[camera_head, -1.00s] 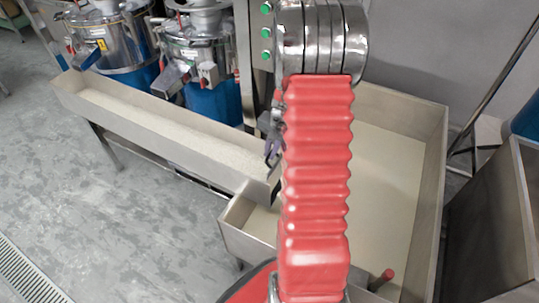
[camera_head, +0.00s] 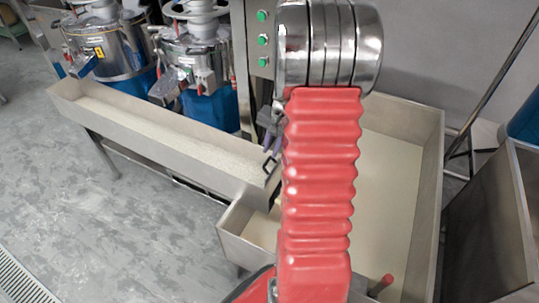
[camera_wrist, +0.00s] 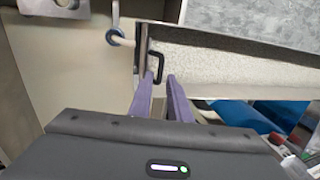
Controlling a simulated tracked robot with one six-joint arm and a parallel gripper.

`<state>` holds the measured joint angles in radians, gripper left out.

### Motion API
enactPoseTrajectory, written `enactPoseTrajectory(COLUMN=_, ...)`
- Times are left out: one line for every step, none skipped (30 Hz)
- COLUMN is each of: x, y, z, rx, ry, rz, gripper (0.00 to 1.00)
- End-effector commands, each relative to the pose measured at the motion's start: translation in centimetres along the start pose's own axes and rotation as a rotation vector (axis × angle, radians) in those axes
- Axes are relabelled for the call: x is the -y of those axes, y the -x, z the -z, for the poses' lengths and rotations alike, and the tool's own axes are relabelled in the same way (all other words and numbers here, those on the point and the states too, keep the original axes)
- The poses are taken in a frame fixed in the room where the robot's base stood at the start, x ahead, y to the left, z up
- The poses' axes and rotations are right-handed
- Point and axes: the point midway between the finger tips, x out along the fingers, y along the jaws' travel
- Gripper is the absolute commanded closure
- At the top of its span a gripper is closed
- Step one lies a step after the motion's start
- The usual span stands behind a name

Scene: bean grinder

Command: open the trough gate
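The trough (camera_head: 160,128) is a long steel channel with a pale layer inside. Its gate (camera_wrist: 141,48) shows in the wrist view as a narrow dark upright plate across the trough's end, with a black C-shaped handle (camera_wrist: 160,66) on it. The handle also shows in the head view (camera_head: 269,164), just below my gripper (camera_head: 271,143). In the wrist view my gripper (camera_wrist: 161,77) has its two purple fingers apart, with the handle's lower part at the gap between the tips. I cannot tell whether they touch it. My arm hides part of this area in the head view.
A wide steel bin (camera_head: 400,150) with pale contents lies at the trough's end. Grinders (camera_head: 195,55) stand behind the trough. A post with green buttons (camera_head: 262,40) rises close to my arm. Open floor (camera_head: 60,190) lies at the left.

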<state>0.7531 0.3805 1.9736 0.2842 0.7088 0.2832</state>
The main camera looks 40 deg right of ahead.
Motion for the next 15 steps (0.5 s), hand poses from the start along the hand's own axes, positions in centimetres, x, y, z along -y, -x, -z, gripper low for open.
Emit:
enactPoseTrajectory(x=0.0, y=1.0, z=0.1, rx=-0.004, ry=-0.001, rz=0.001, gripper=0.83)
enactPoseTrajectory(x=0.0, y=1.6, z=0.1, rx=-0.004, ry=-0.001, rz=0.002, gripper=0.83)
enactPoseTrajectory(x=0.0, y=2.2, z=0.1, rx=-0.004, ry=-0.001, rz=0.002, gripper=0.83)
enactPoseTrajectory(x=0.0, y=2.8, z=0.1, rx=-0.003, ry=-0.001, rz=0.002, gripper=0.83)
enactPoseTrajectory(x=0.0, y=3.3, z=0.1, rx=-0.003, ry=-0.001, rz=0.002, gripper=0.83)
enactPoseTrajectory(x=0.0, y=4.0, z=0.1, rx=-0.004, ry=0.0, rz=0.002, gripper=0.83)
enactPoseTrajectory(x=0.0, y=4.5, z=0.1, rx=-0.003, ry=0.0, rz=0.001, gripper=0.83)
enactPoseTrajectory(x=-0.1, y=5.1, z=0.1, rx=-0.004, ry=0.001, rz=0.001, gripper=0.83)
enactPoseTrajectory(x=-0.1, y=5.7, z=0.1, rx=-0.003, ry=0.001, rz=0.001, gripper=0.83)
enactPoseTrajectory(x=-0.1, y=6.2, z=0.0, rx=-0.002, ry=0.0, rz=0.0, gripper=0.83)
enactPoseTrajectory(x=-0.1, y=6.6, z=0.1, rx=-0.003, ry=0.0, rz=0.0, gripper=0.83)
enactPoseTrajectory(x=-0.1, y=7.1, z=0.0, rx=-0.002, ry=0.0, rz=0.0, gripper=0.83)
enactPoseTrajectory(x=-0.2, y=7.5, z=0.0, rx=-0.001, ry=-0.001, rz=0.0, gripper=0.83)
enactPoseTrajectory(x=-0.2, y=7.8, z=0.0, rx=-0.001, ry=-0.001, rz=0.0, gripper=0.83)
enactPoseTrajectory(x=-0.2, y=8.1, z=0.0, rx=-0.001, ry=-0.001, rz=0.0, gripper=0.83)
